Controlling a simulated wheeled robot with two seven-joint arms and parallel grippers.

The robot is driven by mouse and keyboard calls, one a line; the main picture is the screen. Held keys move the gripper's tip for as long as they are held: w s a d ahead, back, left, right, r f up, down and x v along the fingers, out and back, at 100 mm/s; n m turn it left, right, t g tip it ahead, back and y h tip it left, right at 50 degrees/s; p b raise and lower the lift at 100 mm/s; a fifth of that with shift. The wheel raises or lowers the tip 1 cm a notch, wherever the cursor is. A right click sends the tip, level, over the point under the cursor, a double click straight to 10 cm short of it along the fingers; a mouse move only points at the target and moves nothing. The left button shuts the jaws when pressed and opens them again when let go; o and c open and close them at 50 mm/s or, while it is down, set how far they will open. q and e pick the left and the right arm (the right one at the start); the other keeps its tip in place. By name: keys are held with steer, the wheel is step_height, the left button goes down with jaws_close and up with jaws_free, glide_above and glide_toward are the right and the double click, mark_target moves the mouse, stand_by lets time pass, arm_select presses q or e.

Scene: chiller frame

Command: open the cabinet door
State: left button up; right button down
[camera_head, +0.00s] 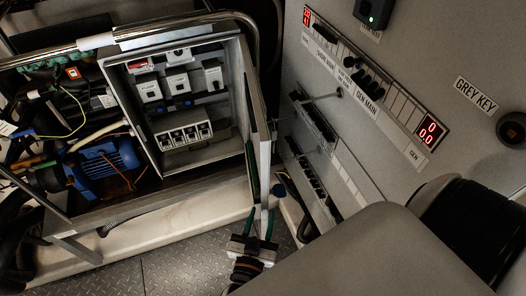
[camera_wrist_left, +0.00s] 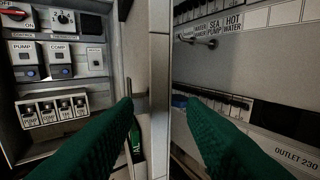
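The grey cabinet (camera_head: 218,153) stands with its front open, showing switches and breakers inside. Its door (camera_head: 264,150) is swung well out and appears nearly edge-on in the head view. My left gripper (camera_head: 260,213) is at the lower part of the door, its green fingers spread. In the left wrist view the door's edge (camera_wrist_left: 159,75) runs upright between the two fingers of my left gripper (camera_wrist_left: 158,106). One finger is on the cabinet side, the other on the outer side, with gaps visible. My right gripper is not in view.
A control panel with labels and red displays (camera_head: 431,130) stands close to the right of the door. A blue motor (camera_head: 105,160) and wiring sit left of the cabinet. A metal rail (camera_head: 160,32) runs above. Tread-plate floor (camera_head: 185,268) lies below.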

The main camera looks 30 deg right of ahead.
arm_select(q)
steer(key=v, duration=0.9)
steer(key=shift+s+a+b, duration=0.3)
steer(key=shift+b, duration=0.15)
